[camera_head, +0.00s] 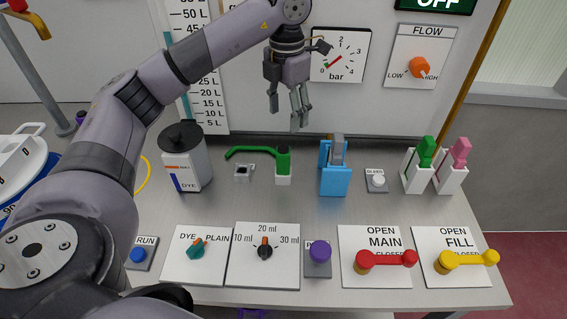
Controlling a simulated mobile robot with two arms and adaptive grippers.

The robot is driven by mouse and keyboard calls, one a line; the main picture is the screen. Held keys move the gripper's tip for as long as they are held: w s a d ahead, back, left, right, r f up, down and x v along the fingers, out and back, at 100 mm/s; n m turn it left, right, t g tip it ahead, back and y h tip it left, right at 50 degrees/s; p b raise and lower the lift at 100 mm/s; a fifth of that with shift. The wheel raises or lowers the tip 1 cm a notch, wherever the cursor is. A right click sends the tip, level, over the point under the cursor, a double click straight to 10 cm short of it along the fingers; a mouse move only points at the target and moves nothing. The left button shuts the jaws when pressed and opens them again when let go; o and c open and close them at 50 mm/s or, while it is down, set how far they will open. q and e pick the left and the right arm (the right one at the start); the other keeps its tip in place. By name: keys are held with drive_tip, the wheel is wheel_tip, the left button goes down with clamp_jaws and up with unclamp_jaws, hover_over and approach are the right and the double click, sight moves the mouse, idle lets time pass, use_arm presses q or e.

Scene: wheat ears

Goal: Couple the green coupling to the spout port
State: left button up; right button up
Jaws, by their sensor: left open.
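A green coupling (427,152) stands upright in a white holder (416,178) at the back right of the bench. A pink coupling (460,152) stands in a like holder just to its right. A green curved spout (252,153) runs left from an upright green post (283,163) on a white base at the back middle. Which part is the spout port I cannot tell for sure. My left gripper (287,110) is open and empty, pointing down above and behind the green post, well left of the green coupling. My right gripper is not in view.
A blue stand with a grey piece (335,180) and a small white-knobbed box (377,181) lie between post and holders. A dye canister (185,170) stands left. A small socket block (243,173) is below the spout. Dials and red and yellow levers line the front.

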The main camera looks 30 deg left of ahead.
sight(283, 150)
use_arm(q)
wheel_tip(283, 150, down, 8)
drive_tip(key=shift+a+f+p, duration=0.1)
drive_tip(key=shift+f+p, duration=0.05)
drive_tip(key=shift+p, duration=0.95)
drive_tip(key=shift+f, duration=0.55)
drive_tip(key=shift+s+f+p, duration=0.1)
drive_tip(key=shift+f+p, duration=0.2)
drive_tip(key=shift+p, duration=0.15)
drive_tip(key=f, duration=0.1)
drive_tip(key=f+p, duration=0.1)
drive_tip(key=f, duration=0.1)
drive_tip(key=shift+a+f+p, duration=0.3)
drive_tip(key=shift+p, duration=0.1)
drive_tip(key=shift+f, duration=0.5)
drive_tip(key=c, duration=1.3)
drive_tip(key=shift+r, duration=0.1)
